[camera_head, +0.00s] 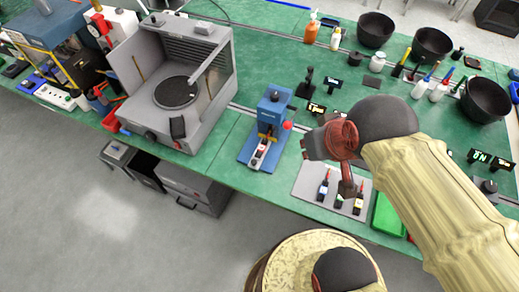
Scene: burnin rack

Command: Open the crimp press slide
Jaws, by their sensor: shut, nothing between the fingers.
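The crimp press is most likely the small blue bench press (272,112), standing on the green table near its front edge. Its light slide (262,154) shows low at the front, with dark and red parts on it. How far the slide is drawn out is too small to tell. A red knob (287,126) sits on the press's right side. My gripper (349,188) hangs to the right of the press, apart from it, over a grey mat. It is shut and empty; its fingertips are small and hard to make out.
The grey mat (305,187) holds several small dark tools with red tips. A green tray (388,214) lies right of it. A large grey machine (150,115) stands left of the press. Black bowls (375,30) and bottles stand behind. The floor in front is open.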

